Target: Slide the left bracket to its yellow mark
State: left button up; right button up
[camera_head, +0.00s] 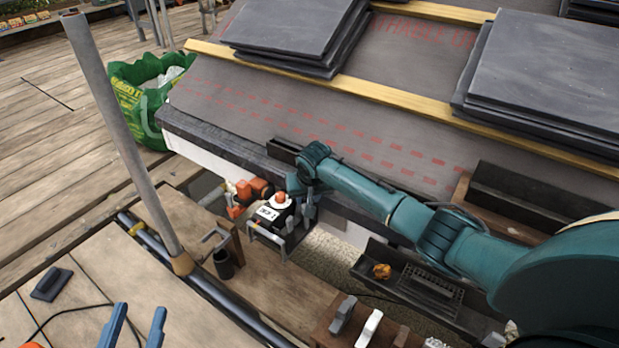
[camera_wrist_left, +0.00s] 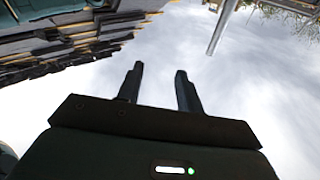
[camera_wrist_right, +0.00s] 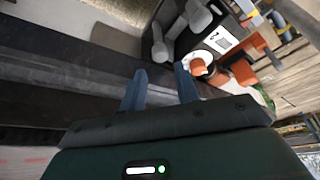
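My left gripper (camera_head: 138,310) shows as two blue fingers at the bottom left of the head view, above the deck boards. Its fingers stand apart and empty against the sky in the left wrist view (camera_wrist_left: 158,70). My right gripper (camera_wrist_right: 160,78) has its fingers apart, with nothing seen between them, over the dark roof edge. In the head view its arm reaches in from the right to the eaves. A short dark block (camera_head: 283,150) lies at the eaves beside it; I cannot tell whether this is the left bracket. I make out no yellow mark.
A black device with a white label (camera_head: 268,213) and orange parts stands just below the right gripper. Slate stacks (camera_head: 545,75) and wooden battens (camera_head: 400,98) lie on the roof. A grey pole (camera_head: 125,140) rises at left, near a green bag (camera_head: 130,100). The left deck is mostly free.

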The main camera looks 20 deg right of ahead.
jog(key=p+v, duration=0.2)
jog(key=v, duration=0.4)
jog(key=shift+r, duration=0.4)
jog(key=shift+s, duration=0.15)
